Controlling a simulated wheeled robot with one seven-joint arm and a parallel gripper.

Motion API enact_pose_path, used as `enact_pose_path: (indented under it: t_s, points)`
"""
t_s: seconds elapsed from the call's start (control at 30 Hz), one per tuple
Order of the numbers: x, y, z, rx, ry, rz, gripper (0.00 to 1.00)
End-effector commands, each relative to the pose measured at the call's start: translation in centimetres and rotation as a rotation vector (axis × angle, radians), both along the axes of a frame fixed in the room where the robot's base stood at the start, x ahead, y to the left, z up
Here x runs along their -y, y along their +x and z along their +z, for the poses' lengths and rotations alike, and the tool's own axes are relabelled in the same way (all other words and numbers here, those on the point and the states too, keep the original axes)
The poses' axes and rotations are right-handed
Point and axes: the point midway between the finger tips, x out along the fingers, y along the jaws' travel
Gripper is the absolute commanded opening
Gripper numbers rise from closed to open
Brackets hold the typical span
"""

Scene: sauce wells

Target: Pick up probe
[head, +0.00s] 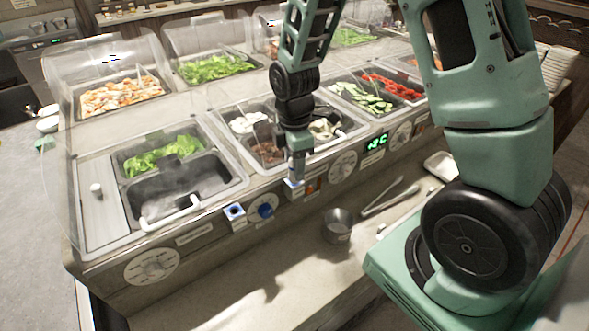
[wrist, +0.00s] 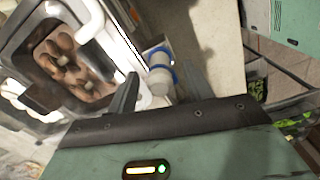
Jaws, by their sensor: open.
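A short white and blue cylinder, which looks like the probe (wrist: 160,80), sits at a blue-edged holder on the counter's front in the wrist view. In the head view a small pale blue-white piece, likely the same probe (head: 294,183), shows just under my gripper (head: 297,165). My gripper is open and points down at the front panel. In the wrist view one dark finger of my gripper (wrist: 150,90) stands left of the probe, apart from it. I cannot tell whether either finger touches the probe.
A blue-framed square socket (head: 234,211) and a blue knob (head: 265,211) sit on the panel to the left. Food wells with a white handle (head: 170,215) lie behind. A metal cup (head: 338,226) and tongs (head: 390,196) rest on the ledge, whose front left is clear.

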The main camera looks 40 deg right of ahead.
Motion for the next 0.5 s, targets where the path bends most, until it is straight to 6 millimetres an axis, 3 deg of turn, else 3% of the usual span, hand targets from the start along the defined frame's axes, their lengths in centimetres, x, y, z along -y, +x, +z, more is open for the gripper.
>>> enact_pose_path:
  t_s: [0.07,0.2,0.23,0.5]
  points:
    - [0.00,0.00,0.00,0.000,0.000,0.000,0.45]
    - [0.00,0.00,0.01,0.000,0.000,0.000,0.06]
    - [0.00,0.00,0.02,0.000,0.000,0.000,0.02]
    - [0.00,0.02,0.09,0.001,0.000,0.000,0.00]
